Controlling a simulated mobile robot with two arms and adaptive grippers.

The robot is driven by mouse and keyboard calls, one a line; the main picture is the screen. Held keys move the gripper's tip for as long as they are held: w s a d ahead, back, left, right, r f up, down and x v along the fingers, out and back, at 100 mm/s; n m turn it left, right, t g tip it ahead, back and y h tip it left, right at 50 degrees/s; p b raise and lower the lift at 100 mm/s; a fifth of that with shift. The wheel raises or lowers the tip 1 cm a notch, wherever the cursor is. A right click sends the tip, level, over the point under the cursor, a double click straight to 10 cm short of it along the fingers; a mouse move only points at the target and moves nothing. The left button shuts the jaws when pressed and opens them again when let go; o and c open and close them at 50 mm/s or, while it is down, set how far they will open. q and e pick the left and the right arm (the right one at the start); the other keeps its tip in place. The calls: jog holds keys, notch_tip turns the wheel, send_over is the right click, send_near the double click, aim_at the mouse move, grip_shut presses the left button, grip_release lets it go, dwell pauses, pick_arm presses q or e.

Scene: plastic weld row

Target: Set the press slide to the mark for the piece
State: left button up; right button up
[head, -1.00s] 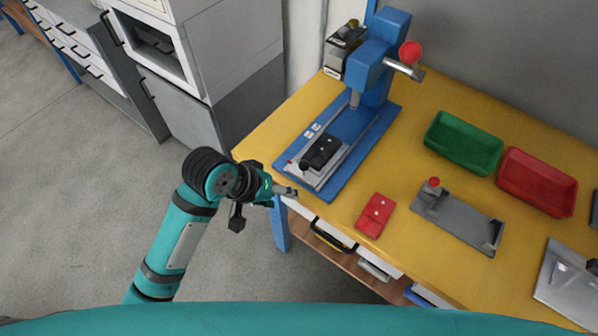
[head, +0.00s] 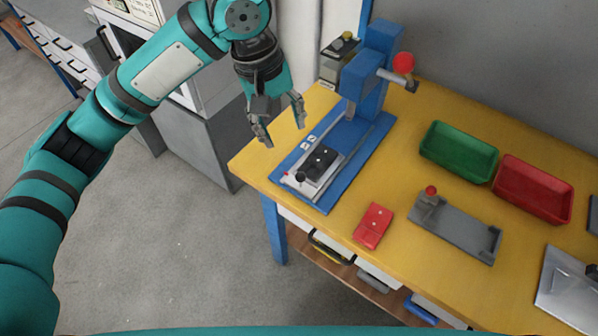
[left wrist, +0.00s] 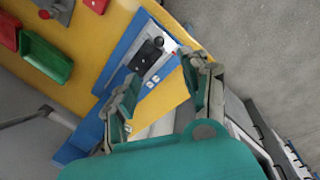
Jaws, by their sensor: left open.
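My left gripper (head: 283,133) is open and empty, pointing down above the table's left edge, beside the base. In the left wrist view the black piece (left wrist: 147,56) shows beyond the fingers. My right gripper is out of view.
A red block (head: 373,225) lies near the front edge of the yellow table (head: 440,105). A grey fixture (head: 460,230), a green bin (head: 458,150) and a red bin (head: 533,188) stand to the right. A dark-topped box (head: 335,62) is beside the press column.

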aim_at(299, 173)
pick_arm(q)
jog(key=d+f, duration=0.1)
jog(key=f, duration=0.4)
jog(key=d+f, duration=0.1)
jog(key=f, duration=0.5)
jog(key=w+d+f, duration=0.1)
jog(key=f, duration=0.4)
jog(key=shift+w+f, duration=0.1)
jog(key=shift+f, duration=0.3)
grip_shut()
jog(key=shift+r, duration=0.1)
